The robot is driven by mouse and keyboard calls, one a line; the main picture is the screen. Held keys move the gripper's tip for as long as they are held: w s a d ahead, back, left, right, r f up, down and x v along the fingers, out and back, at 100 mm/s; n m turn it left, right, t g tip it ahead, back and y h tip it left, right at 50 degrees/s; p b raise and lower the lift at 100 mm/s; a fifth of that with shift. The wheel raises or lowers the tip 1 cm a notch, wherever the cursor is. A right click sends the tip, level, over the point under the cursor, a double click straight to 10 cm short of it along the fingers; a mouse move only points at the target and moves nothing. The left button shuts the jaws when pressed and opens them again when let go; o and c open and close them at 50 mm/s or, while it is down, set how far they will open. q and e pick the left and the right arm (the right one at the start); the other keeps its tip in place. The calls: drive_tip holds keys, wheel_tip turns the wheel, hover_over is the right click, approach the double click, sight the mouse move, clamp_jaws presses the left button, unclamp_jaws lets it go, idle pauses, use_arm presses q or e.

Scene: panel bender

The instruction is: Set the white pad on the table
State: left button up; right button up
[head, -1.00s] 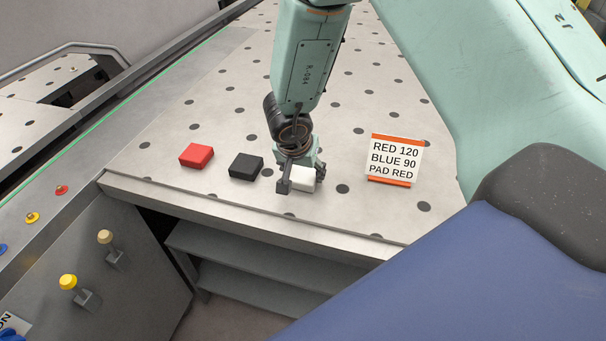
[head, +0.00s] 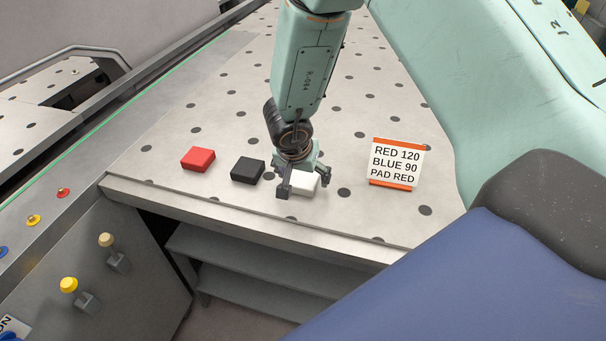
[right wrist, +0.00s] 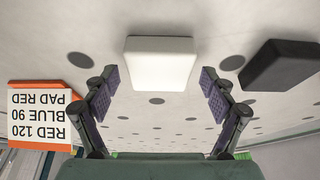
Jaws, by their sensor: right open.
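The white pad (head: 304,184) lies on the perforated grey table (head: 340,215) near its front edge. My right gripper (head: 304,192) is over the pad from above, with its fingers open on either side of it. In the right wrist view the white pad (right wrist: 160,62) is ahead of the spread fingers (right wrist: 160,92), with clear gaps between each finger and the pad. My left gripper is in neither view.
A black pad (head: 247,170) and a red pad (head: 198,159) lie to the left of the white pad. A sign (head: 396,163) reading RED 120, BLUE 90, PAD RED is to the right. Knobs and coloured buttons (head: 63,193) are at the left.

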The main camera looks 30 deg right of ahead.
drive_tip(key=p+v, duration=0.6)
drive_tip(key=v, duration=0.6)
drive_tip(key=shift+r, duration=0.25)
